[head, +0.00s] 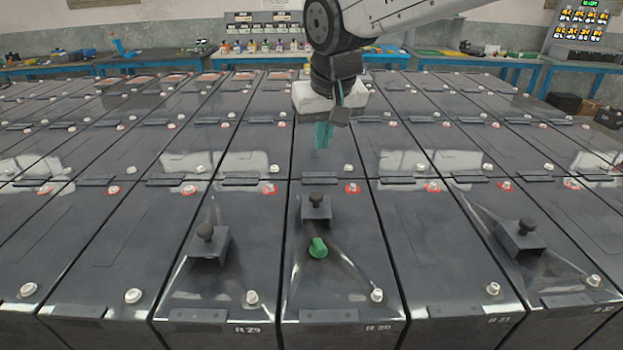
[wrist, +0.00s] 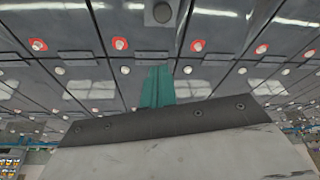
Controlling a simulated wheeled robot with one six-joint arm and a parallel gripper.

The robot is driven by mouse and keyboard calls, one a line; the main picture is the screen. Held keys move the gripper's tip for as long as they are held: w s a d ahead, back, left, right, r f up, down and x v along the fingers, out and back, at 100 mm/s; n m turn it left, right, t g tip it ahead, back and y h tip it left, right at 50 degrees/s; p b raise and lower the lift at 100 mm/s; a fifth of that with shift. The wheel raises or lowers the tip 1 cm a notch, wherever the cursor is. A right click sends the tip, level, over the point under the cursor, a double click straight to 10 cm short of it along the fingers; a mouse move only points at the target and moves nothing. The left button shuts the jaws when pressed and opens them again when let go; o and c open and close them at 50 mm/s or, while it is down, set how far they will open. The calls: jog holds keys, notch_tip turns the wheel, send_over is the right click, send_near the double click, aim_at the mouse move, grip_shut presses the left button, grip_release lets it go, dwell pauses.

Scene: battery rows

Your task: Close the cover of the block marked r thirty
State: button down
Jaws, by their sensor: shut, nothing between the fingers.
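The block marked R 30 (head: 350,285) stands in the front row, in the middle of the head view, with its label at the front right edge. Its small dark square cover with a black knob (head: 316,207) sits toward the back of the top. A green knob-like part (head: 318,248) shows uncovered just in front of the cover. The cover's knob also shows at the top of the wrist view (wrist: 162,12). My gripper (head: 323,135) has teal fingers, shut and empty, pointing down above and behind the cover, apart from it. The fingers also show in the wrist view (wrist: 157,87).
The neighbouring block R 29 (head: 225,285) has a similar knobbed cover (head: 207,242) further forward, and another (head: 521,238) sits on a block at right. Pale round terminals (head: 377,295) and red-ringed ones (head: 352,188) stand up from the tops. Blue benches line the back.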

aim_at(316, 206)
jog(key=x, duration=0.3)
jog(key=a+x, duration=0.1)
jog(key=x, duration=0.2)
jog(key=a+x, duration=0.1)
jog(key=x, duration=0.3)
jog(key=shift+w+r, duration=0.1)
jog(key=shift+w, duration=0.3)
jog(key=shift+s+d+f, duration=0.1)
jog(key=shift+s+f, duration=0.15)
jog(key=shift+f, duration=0.05)
jog(key=shift+s+d+r, duration=0.1)
jog(key=shift+s+d, duration=0.15)
jog(key=shift+s, duration=0.55)
jog(key=shift+s+d, duration=0.25)
jog(key=shift+s, duration=0.55)
jog(key=shift+s+a, duration=0.1)
